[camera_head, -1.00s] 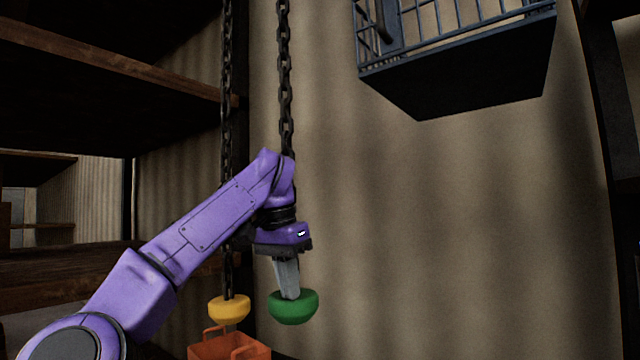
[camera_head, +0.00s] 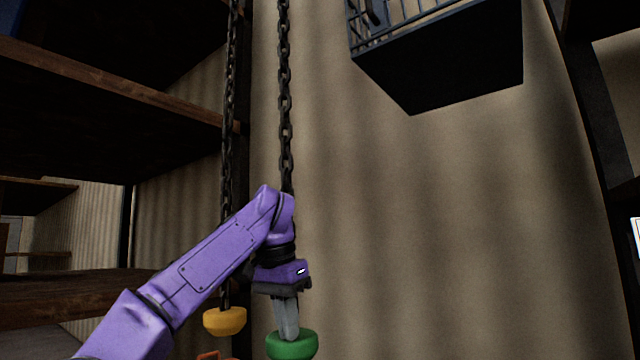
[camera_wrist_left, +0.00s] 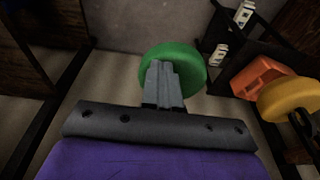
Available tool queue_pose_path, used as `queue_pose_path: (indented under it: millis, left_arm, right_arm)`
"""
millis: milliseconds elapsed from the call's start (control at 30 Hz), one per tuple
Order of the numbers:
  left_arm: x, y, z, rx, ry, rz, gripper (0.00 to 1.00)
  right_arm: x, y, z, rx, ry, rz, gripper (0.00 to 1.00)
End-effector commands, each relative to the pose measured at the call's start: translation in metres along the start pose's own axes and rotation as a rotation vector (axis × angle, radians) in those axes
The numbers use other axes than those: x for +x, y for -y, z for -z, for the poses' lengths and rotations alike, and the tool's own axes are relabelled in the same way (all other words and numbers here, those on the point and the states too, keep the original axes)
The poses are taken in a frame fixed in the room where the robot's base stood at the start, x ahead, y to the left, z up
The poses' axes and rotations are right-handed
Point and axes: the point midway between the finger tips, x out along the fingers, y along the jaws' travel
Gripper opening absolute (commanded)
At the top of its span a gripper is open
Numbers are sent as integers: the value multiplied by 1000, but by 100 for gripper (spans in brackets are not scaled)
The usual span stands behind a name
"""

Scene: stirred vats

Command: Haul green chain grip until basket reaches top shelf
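The green chain grip (camera_head: 291,346) is a round knob below a dark chain (camera_head: 285,90), low in the head view; it also shows in the wrist view (camera_wrist_left: 190,60). My left gripper (camera_head: 289,335) points down with its fingers close together on the top of the green grip. The fingers hide where they meet the grip. The basket (camera_head: 440,70), dark blue with a railing, hangs at the upper right; its top is out of frame. Wooden shelves (camera_head: 110,82) stand at the left; I cannot tell which is the top one. My right gripper is out of view.
A yellow grip (camera_head: 224,321) hangs on a second chain (camera_head: 229,130) just left of the green one. An orange container (camera_wrist_left: 262,75) sits low beside it. A corrugated wall (camera_head: 430,220) stands behind, with clear space before it.

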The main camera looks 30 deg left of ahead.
Motion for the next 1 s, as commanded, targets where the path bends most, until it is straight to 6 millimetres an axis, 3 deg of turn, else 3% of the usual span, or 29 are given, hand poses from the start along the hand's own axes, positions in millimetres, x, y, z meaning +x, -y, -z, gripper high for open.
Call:
queue_pose_path:
  millis: [33, 767, 1000]
  left_arm:
    - [-1, 12, 0, -29, -1, 9, 0]
    - [-102, 12, 20, -28, -1, 9, 0]
    - [-103, 13, 20, -27, -2, 10, 0]
  right_arm:
    - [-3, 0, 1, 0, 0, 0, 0]
    - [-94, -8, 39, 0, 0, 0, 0]
    - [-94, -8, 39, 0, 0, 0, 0]
